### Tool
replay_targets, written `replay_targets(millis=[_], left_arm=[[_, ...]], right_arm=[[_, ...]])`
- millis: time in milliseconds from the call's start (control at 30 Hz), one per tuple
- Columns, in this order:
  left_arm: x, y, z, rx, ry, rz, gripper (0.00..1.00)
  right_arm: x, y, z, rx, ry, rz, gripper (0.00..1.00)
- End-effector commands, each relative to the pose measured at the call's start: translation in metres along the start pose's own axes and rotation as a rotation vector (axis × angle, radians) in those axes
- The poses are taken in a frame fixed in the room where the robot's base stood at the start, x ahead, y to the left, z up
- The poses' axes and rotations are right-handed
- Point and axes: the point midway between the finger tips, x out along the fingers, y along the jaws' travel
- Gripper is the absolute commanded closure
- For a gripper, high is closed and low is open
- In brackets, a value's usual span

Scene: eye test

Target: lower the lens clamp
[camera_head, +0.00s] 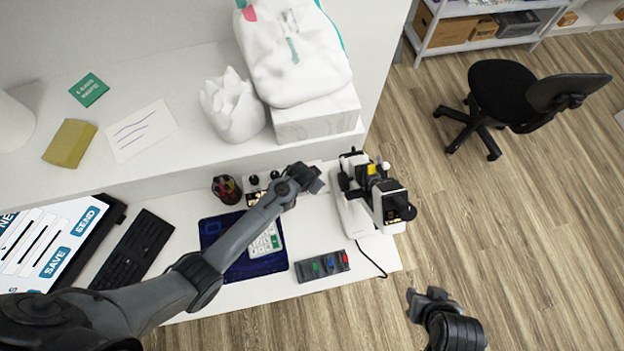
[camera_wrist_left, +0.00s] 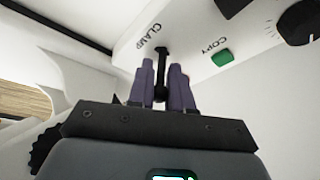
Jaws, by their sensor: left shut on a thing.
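The white and black lens device (camera_head: 352,212) stands at the right end of the desk. In the left wrist view its white face bears the word CLAMP beside a thin black lever (camera_wrist_left: 161,68). My left gripper (camera_head: 316,180) is at the device's left side. Its two purple fingers (camera_wrist_left: 163,85) are shut on the lever, one on each side, partly hiding it. The head view does not show the lever clearly. My right gripper (camera_head: 425,294) is open and empty, above the floor to the right of the desk.
A green COPY button (camera_wrist_left: 222,58) and a black knob (camera_wrist_left: 298,22) are near the lever. A raised shelf (camera_head: 190,160) runs behind.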

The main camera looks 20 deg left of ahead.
Motion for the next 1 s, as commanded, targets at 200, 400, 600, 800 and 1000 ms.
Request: replay_targets(millis=[200, 400, 600, 800, 1000], left_arm=[[0.005, 0.006, -0.007, 0.058, -0.162, -0.094, 1.0], [0.01, 0.009, -0.008, 0.089, -0.27, -0.157, 1.0], [0.009, 0.009, -0.007, 0.094, -0.288, -0.168, 1.0], [0.01, 0.009, -0.007, 0.094, -0.288, -0.166, 0.77], [0.009, 0.01, -0.007, 0.094, -0.286, -0.165, 0.64]], right_arm=[[-0.006, 0.0, -0.002, 0.0, 0.0, 0.0, 0.6], [-0.002, 0.0, -0.001, 0.001, 0.001, 0.001, 0.6], [-0.002, 0.0, -0.001, 0.0, 0.001, 0.0, 0.6], [-0.002, 0.0, -0.001, 0.0, 0.0, 0.0, 0.6], [-0.002, 0.0, -0.001, 0.0, 0.0, 0.0, 0.6]])
